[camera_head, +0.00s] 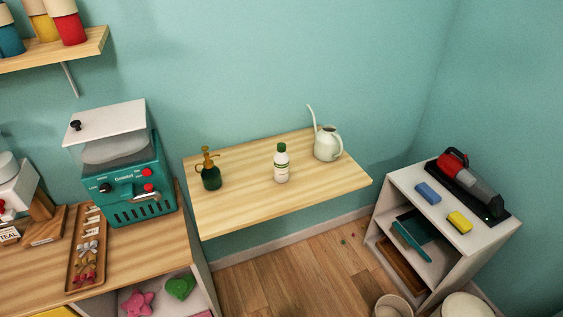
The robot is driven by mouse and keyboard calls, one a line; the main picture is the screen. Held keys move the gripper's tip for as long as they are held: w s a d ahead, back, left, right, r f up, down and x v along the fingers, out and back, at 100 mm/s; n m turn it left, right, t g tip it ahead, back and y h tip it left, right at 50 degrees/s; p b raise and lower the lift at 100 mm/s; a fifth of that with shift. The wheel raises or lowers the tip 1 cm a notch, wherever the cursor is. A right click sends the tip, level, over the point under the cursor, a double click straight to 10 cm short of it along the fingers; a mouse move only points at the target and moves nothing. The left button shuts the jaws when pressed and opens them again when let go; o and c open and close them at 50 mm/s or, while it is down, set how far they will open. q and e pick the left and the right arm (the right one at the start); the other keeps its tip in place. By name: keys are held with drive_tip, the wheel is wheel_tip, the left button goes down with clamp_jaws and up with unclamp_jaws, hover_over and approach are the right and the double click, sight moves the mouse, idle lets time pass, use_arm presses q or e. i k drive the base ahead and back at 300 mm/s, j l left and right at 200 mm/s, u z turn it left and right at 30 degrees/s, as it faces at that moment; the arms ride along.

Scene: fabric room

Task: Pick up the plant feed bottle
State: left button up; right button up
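A small white bottle with a green cap and a green-marked label (281,164) stands upright on the wooden wall shelf (240,208), near its middle. It looks like the plant feed bottle, but its label is too small to read. A dark green spray bottle with a brass-coloured top (210,172) stands to its left. A cream watering can (327,144) with a long thin spout stands to its right, further back. Nothing touches the white bottle. Neither of my grippers is in view.
A teal machine (130,185) stands on the counter left of the shelf, beside a wooden tray (72,262). A white cabinet (403,184) with a red and grey handheld device (466,175) stands at right. The shelf's front strip is clear.

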sight(280, 158)
drive_tip(key=k+z, duration=0.15)
drive_tip(key=z, duration=0.2)
drive_tip(key=k+z, duration=0.1)
drive_tip(key=z, duration=0.25)
drive_tip(key=k+l+z, duration=0.1)
drive_tip(key=z, duration=0.25)
drive_tip(key=k, duration=0.05)
